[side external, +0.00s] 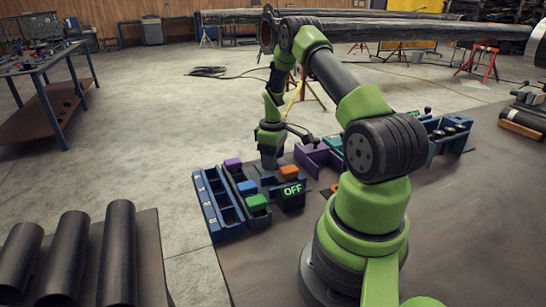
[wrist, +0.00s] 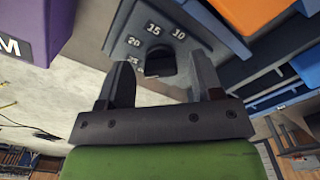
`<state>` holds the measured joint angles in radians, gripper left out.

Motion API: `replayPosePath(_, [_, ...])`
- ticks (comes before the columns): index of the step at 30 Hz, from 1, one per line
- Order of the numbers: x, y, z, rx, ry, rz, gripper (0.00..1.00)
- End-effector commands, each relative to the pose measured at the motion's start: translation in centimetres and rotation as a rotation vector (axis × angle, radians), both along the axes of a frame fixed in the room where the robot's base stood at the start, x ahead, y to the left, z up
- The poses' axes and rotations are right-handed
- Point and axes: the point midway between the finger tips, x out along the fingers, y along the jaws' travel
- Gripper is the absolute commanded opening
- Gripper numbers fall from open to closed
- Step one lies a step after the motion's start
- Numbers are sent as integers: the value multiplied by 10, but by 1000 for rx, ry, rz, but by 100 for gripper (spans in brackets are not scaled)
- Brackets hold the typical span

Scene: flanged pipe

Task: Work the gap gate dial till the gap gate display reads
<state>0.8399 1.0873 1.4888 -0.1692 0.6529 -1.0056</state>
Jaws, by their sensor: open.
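A dark dial knob (wrist: 159,64) on a grey panel shows in the wrist view, with the marks 10, 15, 20 and a partly hidden 25 around its upper left side. My gripper (wrist: 160,72) is open, with one finger on each side of the knob; I cannot tell whether either finger touches it. In the side view my gripper (side external: 269,158) points down among the colored blocks and hides the dial. A black display (side external: 292,194) just right of it reads OFF in green; I cannot tell whether it is the gap gate display.
A blue rack (side external: 220,205) with several slots stands left of my gripper. Purple (side external: 233,164), green (side external: 257,202) and orange (side external: 287,172) blocks sit close around it. A purple open holder (side external: 318,158) stands to the right. Dark pipes (side external: 65,255) lie at the front left.

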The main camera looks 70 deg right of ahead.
Motion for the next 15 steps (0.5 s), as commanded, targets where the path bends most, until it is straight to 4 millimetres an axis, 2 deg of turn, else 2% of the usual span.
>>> replayPosePath(4, [0, 0, 0, 0, 0, 0, 57])
replayPosePath(10, [0, 0, 0, 0, 0, 0, 11])
replayPosePath(15, [0, 0, 1, 0, 0, -3, 10])
